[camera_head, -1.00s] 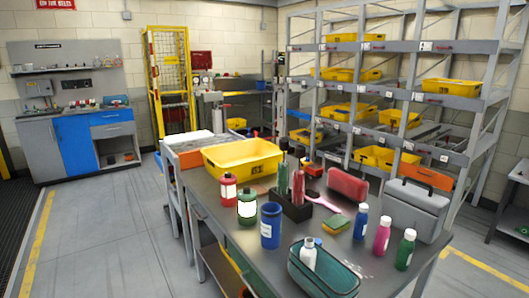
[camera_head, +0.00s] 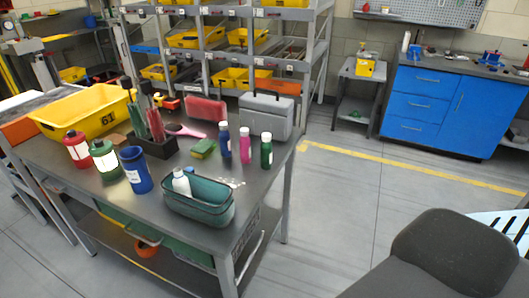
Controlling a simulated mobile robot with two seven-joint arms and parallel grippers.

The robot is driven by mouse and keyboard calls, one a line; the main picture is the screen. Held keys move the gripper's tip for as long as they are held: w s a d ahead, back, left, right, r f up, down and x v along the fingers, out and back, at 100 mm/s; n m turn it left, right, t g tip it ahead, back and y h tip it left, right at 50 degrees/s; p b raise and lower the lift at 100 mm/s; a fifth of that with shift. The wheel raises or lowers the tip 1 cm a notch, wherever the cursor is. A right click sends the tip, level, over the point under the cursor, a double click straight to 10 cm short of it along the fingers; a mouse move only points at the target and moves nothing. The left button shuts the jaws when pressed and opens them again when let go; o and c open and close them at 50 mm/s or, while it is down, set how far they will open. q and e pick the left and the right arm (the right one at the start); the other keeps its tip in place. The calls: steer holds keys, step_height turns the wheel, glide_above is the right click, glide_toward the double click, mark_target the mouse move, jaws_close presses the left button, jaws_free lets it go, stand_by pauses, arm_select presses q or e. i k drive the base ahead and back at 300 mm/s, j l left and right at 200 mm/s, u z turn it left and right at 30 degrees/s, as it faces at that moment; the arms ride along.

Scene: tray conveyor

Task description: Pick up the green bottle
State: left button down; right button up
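A slim dark green bottle (camera_head: 266,147) with a white label stands upright at the right end of the grey table (camera_head: 242,194). A magenta bottle (camera_head: 245,145) and a blue bottle (camera_head: 225,139) stand just left of it. A wider green container (camera_head: 105,160) with a large white label stands at the table's left part, beside a similar red one (camera_head: 77,150). Neither of my grippers is in view.
A grey toolbox (camera_head: 264,118) stands behind the green bottle. A teal basket (camera_head: 200,203) holding a white bottle is at the front edge. A yellow bin (camera_head: 82,114) is at left. Floor right of the table is clear; a dark rounded shape (camera_head: 465,252) fills the lower right.

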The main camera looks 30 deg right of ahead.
mark_target(266, 144)
steer(key=z, duration=1.7)
steer(key=i+l, duration=0.15)
steer(key=l, duration=0.2)
steer(key=i+l, duration=0.15)
steer(key=l, duration=0.2)
